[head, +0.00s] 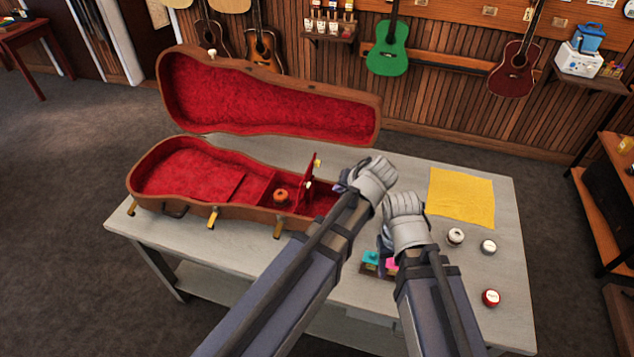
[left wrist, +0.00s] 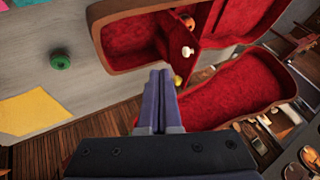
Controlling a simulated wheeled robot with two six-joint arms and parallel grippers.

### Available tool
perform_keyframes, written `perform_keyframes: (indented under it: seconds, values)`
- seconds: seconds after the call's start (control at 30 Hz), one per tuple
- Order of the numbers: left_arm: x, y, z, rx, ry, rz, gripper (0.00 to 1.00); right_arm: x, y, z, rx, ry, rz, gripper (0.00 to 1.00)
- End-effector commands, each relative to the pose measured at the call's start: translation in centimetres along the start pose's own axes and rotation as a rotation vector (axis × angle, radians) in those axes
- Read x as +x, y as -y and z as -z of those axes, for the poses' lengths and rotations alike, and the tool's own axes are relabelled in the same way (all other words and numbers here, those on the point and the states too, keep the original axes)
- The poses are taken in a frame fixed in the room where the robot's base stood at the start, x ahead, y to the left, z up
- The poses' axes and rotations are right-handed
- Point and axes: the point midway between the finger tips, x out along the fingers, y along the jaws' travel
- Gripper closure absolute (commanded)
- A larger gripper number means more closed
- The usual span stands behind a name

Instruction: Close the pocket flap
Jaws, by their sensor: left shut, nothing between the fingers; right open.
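The open instrument case (head: 160,206) lies on the table with a red plush lining. Its pocket flap (head: 304,197) stands raised, roughly upright, and carries a pale knob (left wrist: 188,52). An orange round item (head: 281,197) sits in the pocket beside the flap; it also shows in the left wrist view (left wrist: 187,20). My left gripper (head: 343,184) is over the neck end of the case, right of the flap. Its fingers (left wrist: 158,74) are shut and empty; I cannot tell whether they touch the flap. My right gripper (head: 384,239) is over the table, its fingers partly hidden.
The case lid (head: 270,100) stands open behind the case. A yellow cloth (head: 461,198), two small round tins (head: 456,236) and a red-and-white one (head: 491,298) lie at the right. Pink and teal items (head: 371,260) are partly behind my right arm. The table's front left is clear.

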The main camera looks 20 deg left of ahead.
Motion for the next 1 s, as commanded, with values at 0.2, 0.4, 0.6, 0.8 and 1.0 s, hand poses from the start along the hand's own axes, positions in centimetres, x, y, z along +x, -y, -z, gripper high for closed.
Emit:
perform_keyframes:
  seconds: [0.2,0.4,0.6,0.8,1.0]
  values:
    - [0.0,-0.3,0.4,-0.002,-0.018,0.011,1.0,0.2,0.0,0.0,0.0,0.0,0.0,0.5]
    - [2.5,-0.4,0.3,-0.002,-0.017,0.011,1.0,2.3,0.2,0.1,-0.004,0.0,-0.001,0.5]
    - [6.2,-0.5,0.3,-0.003,-0.015,0.011,1.0,5.2,0.5,0.3,-0.01,0.0,-0.002,0.5]
    - [9.6,-0.5,0.4,-0.002,-0.016,0.01,1.0,7.8,0.7,0.5,-0.014,0.0,-0.003,0.5]
    - [10.5,2.0,0.7,-0.003,-0.016,0.011,1.0,7.4,0.7,0.4,-0.014,0.0,-0.003,0.5]
